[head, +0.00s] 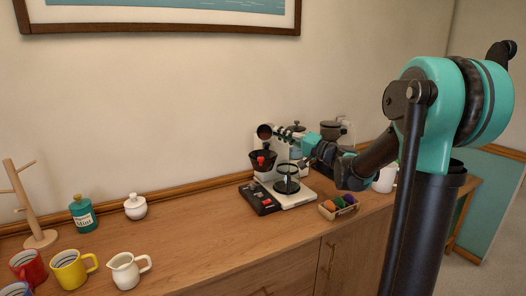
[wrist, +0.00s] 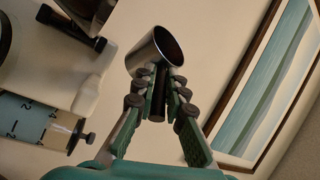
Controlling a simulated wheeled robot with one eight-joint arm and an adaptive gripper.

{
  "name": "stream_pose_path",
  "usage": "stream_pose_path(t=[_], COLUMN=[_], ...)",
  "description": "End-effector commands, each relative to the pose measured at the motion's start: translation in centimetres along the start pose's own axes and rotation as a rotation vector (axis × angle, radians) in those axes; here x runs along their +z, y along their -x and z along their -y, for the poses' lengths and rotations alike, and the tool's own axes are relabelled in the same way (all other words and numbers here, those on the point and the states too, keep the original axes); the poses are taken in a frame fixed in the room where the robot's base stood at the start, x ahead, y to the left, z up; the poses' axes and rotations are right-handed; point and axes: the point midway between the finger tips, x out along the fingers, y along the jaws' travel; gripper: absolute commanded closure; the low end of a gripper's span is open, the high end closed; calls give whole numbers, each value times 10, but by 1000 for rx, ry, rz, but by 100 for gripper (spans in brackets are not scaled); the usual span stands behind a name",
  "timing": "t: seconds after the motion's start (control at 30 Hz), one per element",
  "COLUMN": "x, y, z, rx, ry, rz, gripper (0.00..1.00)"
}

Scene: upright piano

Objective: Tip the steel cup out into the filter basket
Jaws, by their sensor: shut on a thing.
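The steel cup (wrist: 143,58) is held by a dark handle between the fingers of my gripper (wrist: 162,85). Its dark mouth shows in the wrist view, and the cup lies tilted. In the head view the cup (head: 265,131) is small, at the end of my gripper (head: 283,133), with its dark opening showing. A black cone-shaped holder (head: 263,160), likely the filter basket, with something red at it, is just below the cup in the head view. A gap shows between them. The contents of cup and basket cannot be made out.
A white machine (head: 295,198) with a round black plate stands around the holder. A black tray (head: 261,200) and a box of coloured items (head: 338,207) are in front. A teal jar (head: 82,213), sugar pot (head: 135,206), and jug (head: 126,270) stand left. The middle counter is clear.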

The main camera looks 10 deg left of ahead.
Motion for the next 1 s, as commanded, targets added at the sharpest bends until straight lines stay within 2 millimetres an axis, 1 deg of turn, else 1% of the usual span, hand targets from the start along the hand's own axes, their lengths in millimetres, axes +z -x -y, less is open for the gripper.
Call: stream_pose_path(t=[1.0], x=[2], y=[1], z=[3], rx=[-46], ry=[111], rz=[-2], gripper=[100])
